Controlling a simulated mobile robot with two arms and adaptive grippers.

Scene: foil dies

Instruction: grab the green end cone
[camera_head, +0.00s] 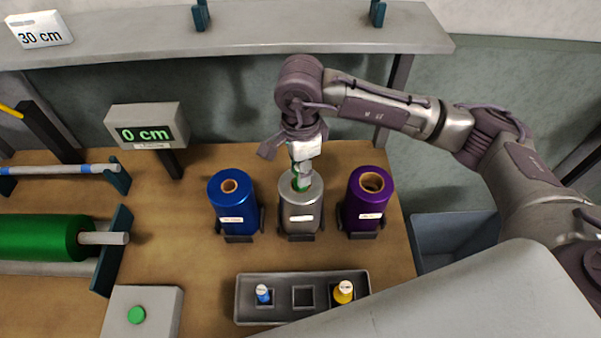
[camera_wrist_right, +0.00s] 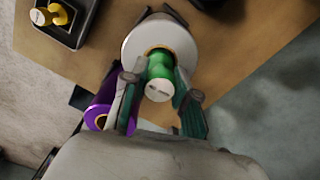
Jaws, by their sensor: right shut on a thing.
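The green end cone (camera_wrist_right: 158,82) sits at the core of the silver foil roll (camera_head: 301,212), its pale cap facing my wrist camera. In the head view only a bit of its green (camera_head: 296,184) shows at the top of the silver roll. My right gripper (camera_head: 301,176) is above that roll with its fingers shut on the cone; in the wrist view the fingers (camera_wrist_right: 156,90) flank it on both sides. Whether the cone is still seated in the core or slightly raised, I cannot tell. My left gripper is not in view.
A blue roll (camera_head: 232,205) and a purple roll (camera_head: 366,205) stand on either side of the silver roll. A dark tray (camera_head: 303,279) in front holds a blue cone (camera_head: 262,294) and a yellow cone (camera_head: 343,292), with an empty middle slot. A display (camera_head: 147,127) reads 0 cm.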

